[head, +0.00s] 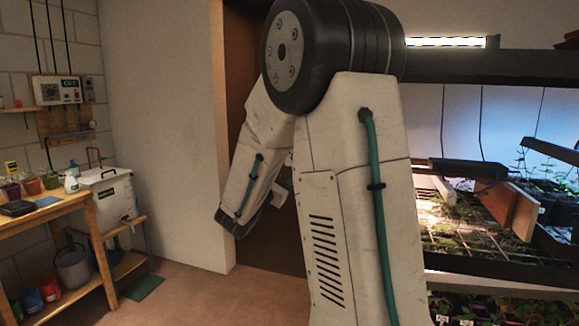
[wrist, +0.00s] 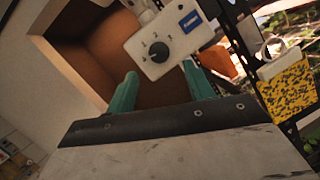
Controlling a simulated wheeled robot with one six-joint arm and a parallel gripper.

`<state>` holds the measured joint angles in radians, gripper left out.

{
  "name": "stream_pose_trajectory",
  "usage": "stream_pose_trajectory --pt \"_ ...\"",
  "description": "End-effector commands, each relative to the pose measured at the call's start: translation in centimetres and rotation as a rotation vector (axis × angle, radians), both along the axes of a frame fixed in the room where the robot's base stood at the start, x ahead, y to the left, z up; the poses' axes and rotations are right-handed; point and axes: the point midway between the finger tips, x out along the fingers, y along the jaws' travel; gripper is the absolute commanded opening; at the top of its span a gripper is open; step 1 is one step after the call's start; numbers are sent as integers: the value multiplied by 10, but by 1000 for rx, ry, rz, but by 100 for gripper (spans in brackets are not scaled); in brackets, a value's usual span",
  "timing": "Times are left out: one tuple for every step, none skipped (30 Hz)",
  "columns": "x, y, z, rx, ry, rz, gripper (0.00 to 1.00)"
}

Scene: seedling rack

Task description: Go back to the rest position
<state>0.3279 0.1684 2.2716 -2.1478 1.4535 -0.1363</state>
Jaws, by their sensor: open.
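My gripper (wrist: 161,70) shows in the wrist view with two teal fingers standing apart, open and with nothing held between them. Beyond the fingers is a pale grey box with a black dial (wrist: 159,52) and a small blue label; I cannot tell how far off it is. In the head view my own arm fills the middle, folded with its forearm pointing down and left. The gripper itself is not clearly seen there, hidden behind or beyond the arm.
A lit seedling rack (head: 490,55) stands close at right, with trays of seedlings (head: 470,225). A wooden bench (head: 75,212) with pots is at left, beside a white tank (head: 108,195). A yellow speckled card (wrist: 288,88) hangs by a dark post. Floor (head: 190,290) is clear at front left.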

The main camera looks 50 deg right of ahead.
Motion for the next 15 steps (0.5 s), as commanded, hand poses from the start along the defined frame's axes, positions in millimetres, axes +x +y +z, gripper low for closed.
stream_pose_trajectory --pt "-1 7 -2 0 1 2 53" --pt "-1 10 -3 0 2 3 53" --pt "-2 14 -4 1 1 3 53" --pt "-3 15 -5 0 0 1 53" --pt "-3 17 -5 0 0 1 53" --pt "-4 18 -5 0 0 0 53" --pt "-4 18 -5 0 0 0 53" --pt "-4 19 -5 0 0 0 53" --pt "-4 19 -5 0 0 0 53" --pt "-4 19 -5 0 0 0 53" --pt "-4 19 -5 -1 0 0 53" --pt "-4 19 -5 0 0 0 53" --pt "-4 19 -5 0 0 0 53" --pt "-4 19 -5 0 0 0 53" --pt "-4 18 -5 0 0 0 53"
